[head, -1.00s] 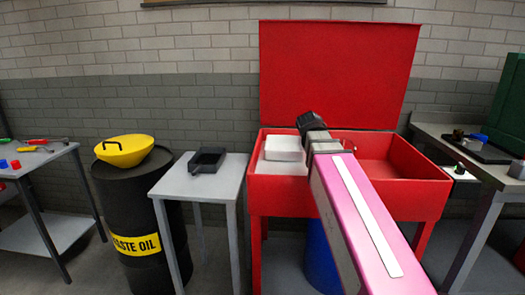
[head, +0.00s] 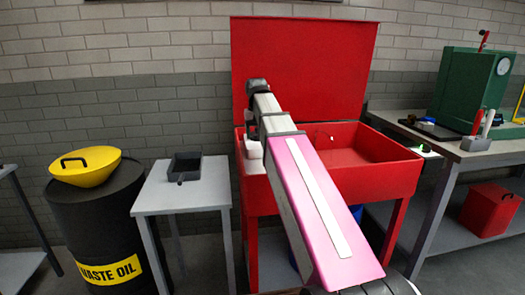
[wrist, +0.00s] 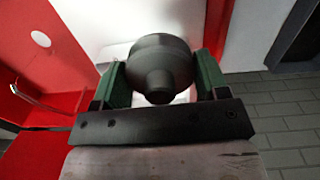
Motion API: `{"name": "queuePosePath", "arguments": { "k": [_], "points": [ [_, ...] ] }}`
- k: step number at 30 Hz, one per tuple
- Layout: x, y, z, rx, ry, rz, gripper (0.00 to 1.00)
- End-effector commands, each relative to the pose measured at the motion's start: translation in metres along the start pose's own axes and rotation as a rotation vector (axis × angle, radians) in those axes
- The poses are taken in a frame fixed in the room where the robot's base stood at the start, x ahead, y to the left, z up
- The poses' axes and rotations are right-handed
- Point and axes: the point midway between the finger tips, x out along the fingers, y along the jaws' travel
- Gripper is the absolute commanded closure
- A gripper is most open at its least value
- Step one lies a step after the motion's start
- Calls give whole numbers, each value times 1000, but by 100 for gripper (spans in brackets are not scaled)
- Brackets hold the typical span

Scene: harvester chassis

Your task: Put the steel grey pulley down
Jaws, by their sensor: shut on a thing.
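The steel grey pulley (wrist: 160,58) shows in the wrist view as a dark, round stepped piece. My gripper (wrist: 162,78) is shut on it, with one green finger on each side. A white surface lies behind and below the pulley; I cannot tell whether the pulley touches it. In the head view my arm reaches over the red basin (head: 345,150), and the pulley cannot be made out there.
A white box (head: 252,149) sits in the basin's left part, partly hidden by my arm. The raised red lid (head: 310,65) stands behind. A grey side table (head: 185,193) with a black tray (head: 184,167) stands left, beside a waste oil drum (head: 100,225). A bench (head: 455,150) stands right.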

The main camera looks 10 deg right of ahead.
Motion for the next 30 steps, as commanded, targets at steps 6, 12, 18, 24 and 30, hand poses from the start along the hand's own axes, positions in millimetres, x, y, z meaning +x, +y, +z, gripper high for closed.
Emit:
{"name": "queuePosePath", "arguments": {
  "k": [6, 12, 18, 24, 30],
  "points": [
    [6, 6, -24, 26, 2, -27, 70],
    [29, 22, -60, 25, 2, -26, 70],
    [52, 36, -92, 23, 3, -25, 70],
    [64, 44, -108, 23, 4, -25, 70],
    [74, 45, -109, 22, 4, -25, 70]
  ]
}}
